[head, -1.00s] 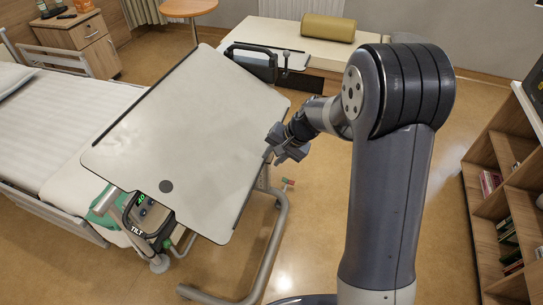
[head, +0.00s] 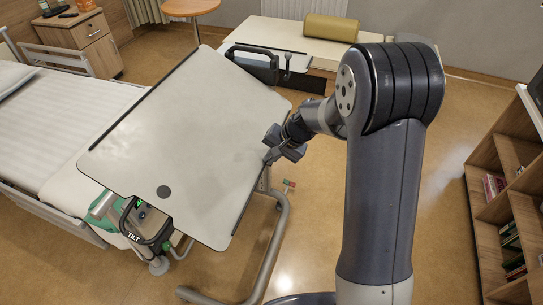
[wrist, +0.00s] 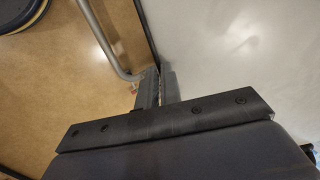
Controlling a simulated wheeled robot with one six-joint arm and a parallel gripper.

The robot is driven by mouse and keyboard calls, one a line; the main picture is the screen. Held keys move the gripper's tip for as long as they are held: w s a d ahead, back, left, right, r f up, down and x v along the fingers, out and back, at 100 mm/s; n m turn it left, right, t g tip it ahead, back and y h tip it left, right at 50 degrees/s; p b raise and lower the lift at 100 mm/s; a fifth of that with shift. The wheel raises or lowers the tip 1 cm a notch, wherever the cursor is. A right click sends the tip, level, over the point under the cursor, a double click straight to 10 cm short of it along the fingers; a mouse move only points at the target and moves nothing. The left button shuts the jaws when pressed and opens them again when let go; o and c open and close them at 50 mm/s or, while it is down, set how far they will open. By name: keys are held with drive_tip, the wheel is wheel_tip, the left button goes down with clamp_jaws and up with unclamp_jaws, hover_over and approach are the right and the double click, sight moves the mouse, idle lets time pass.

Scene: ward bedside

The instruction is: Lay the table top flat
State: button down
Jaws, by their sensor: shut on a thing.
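My gripper (head: 273,151) is at the right edge of the table top, shut on that edge. In the wrist view the two fingers (wrist: 158,90) close around the edge of the table top (wrist: 230,60). The exact contact is partly hidden.
A bed (head: 55,125) stands to the left of the table. A bench with a yellow-green bolster (head: 330,27) is behind it. A wooden bookshelf (head: 507,190) stands at the right. The floor to the right of the frame is clear up to my arm.

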drive_tip(key=shift+r, duration=0.15)
wheel_tip(320, 180, up, 6)
drive_tip(key=p, duration=0.2)
drive_tip(key=shift+s+d, duration=0.15)
drive_tip(key=shift+d, duration=0.3)
drive_tip(key=c, duration=1.8)
unclamp_jaws()
drive_tip(key=shift+a, duration=0.15)
drive_tip(key=shift+o, duration=1)
drive_tip(key=v, duration=1)
drive_tip(key=shift+d+r+b, duration=0.25)
drive_tip(key=shift+b, duration=0.1)
drive_tip(key=shift+c, duration=0.2)
